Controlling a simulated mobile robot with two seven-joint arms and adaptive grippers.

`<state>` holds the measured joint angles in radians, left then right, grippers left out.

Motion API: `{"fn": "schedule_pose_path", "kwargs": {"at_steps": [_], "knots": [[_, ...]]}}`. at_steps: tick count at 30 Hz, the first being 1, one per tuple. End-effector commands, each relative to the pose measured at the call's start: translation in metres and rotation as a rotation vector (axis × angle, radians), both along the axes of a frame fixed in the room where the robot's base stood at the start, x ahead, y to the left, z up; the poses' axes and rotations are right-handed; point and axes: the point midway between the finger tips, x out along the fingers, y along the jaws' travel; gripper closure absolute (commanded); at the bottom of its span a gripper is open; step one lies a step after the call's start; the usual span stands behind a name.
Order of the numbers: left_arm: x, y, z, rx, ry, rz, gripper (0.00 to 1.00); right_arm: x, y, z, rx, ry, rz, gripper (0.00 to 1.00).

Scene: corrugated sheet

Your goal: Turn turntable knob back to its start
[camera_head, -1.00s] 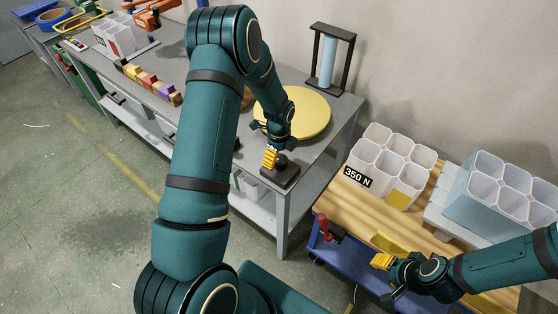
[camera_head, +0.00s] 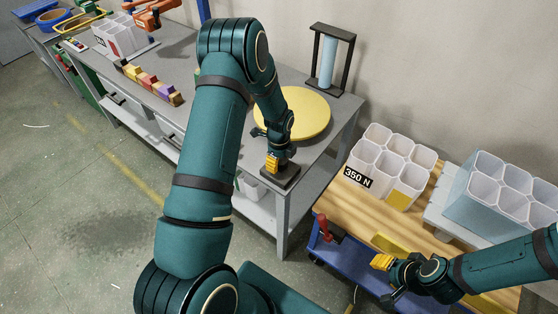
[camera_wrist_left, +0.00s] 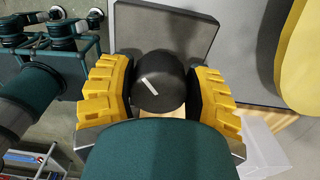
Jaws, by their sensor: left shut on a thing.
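The turntable knob (camera_wrist_left: 157,80) is a dark cylinder with a white mark on its top, on a dark square base (camera_wrist_left: 180,25) in the left wrist view. In the head view the base (camera_head: 290,178) stands at the front corner of the grey table, and my gripper hides most of the knob. My left gripper (camera_head: 272,164) is shut on the knob, with its yellow pads on both sides of it. The yellow turntable disc (camera_head: 305,115) lies just behind it. My right gripper (camera_head: 382,262) is at the lower right over the wooden-topped cart, away from the knob; its opening is unclear.
A dark frame with a light blue cylinder (camera_head: 328,62) stands behind the disc. Several coloured blocks (camera_head: 148,82) lie in a row on the table's left part. White cell bins (camera_head: 392,160) labelled 350 N and a red-handled clamp (camera_head: 327,228) are on the cart.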

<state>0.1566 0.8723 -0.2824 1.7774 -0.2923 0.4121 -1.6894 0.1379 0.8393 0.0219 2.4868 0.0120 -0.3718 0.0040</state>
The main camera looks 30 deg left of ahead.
Motion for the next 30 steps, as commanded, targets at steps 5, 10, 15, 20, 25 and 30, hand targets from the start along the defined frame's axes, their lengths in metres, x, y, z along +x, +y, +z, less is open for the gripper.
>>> {"fn": "schedule_pose_path", "kwargs": {"at_steps": [5,10,15,20,25,30], "knots": [[0.0,0.0,0.0,0.0,-0.001,0.03,0.82,0.0,0.0,-0.002,0.0,0.0,0.0,0.53],[0.0,0.0,0.0,0.0,-0.001,0.111,0.82,0.0,0.0,-0.008,-0.001,0.0,0.0,0.53],[-0.001,0.0,-0.001,0.0,-0.002,0.242,0.82,0.0,0.001,-0.016,-0.003,0.001,0.0,0.53],[-0.001,0.0,-0.001,0.0,-0.003,0.392,0.82,0.0,0.001,-0.024,-0.005,0.001,-0.001,0.53],[-0.002,0.0,-0.001,0.0,-0.003,0.554,0.82,0.0,0.001,-0.032,-0.006,0.002,0.001,0.53],[-0.003,-0.001,0.0,0.0,-0.002,0.715,0.82,-0.002,0.002,-0.037,-0.004,0.007,0.004,0.53]]}}
